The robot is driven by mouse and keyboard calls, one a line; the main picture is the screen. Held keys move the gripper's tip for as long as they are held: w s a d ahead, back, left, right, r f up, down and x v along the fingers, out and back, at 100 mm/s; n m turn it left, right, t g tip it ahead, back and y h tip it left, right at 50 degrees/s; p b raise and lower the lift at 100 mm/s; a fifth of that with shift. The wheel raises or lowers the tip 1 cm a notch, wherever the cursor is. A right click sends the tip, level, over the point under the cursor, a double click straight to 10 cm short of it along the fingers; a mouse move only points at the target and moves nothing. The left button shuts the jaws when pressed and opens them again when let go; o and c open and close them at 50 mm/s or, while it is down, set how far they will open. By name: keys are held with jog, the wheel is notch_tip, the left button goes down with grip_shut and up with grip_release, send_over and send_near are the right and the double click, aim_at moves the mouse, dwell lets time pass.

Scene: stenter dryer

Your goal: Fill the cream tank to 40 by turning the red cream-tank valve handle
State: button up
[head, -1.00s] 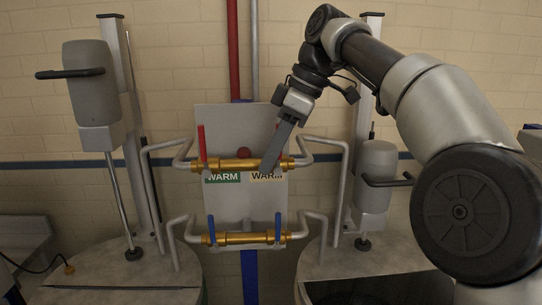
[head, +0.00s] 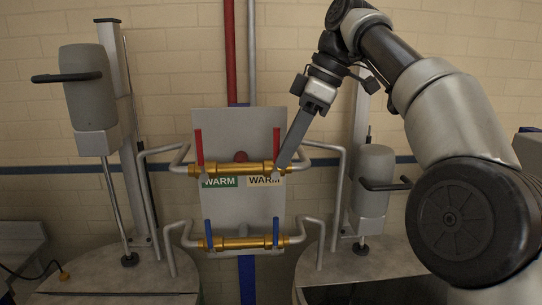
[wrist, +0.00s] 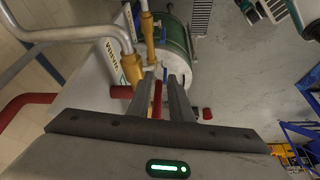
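The cream-tank side shows a cream "WARM" label (head: 264,181) at the right end of the upper brass valve bar (head: 240,169). Its red valve handle (head: 276,146) stands upright above the bar. My gripper (head: 281,168) slants down from the upper right, its fingertips by the handle's lower part and the bar's right end. In the wrist view, the two fingers (wrist: 166,82) are apart with a red bar (wrist: 157,99) between them, closer to the left finger. I see no clear grip on it. No tank level reading is legible.
A second red handle (head: 199,147) stands upright above the green "WARM" label (head: 220,182). Two blue handles (head: 208,233) (head: 276,232) stand on the lower brass bar. Bent grey pipes (head: 342,200) flank the panel. A grey mixer (head: 374,180) stands at the right.

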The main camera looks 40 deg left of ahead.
jog(key=w+d, duration=0.4)
jog(key=d, duration=0.4)
jog(key=shift+w, duration=0.2)
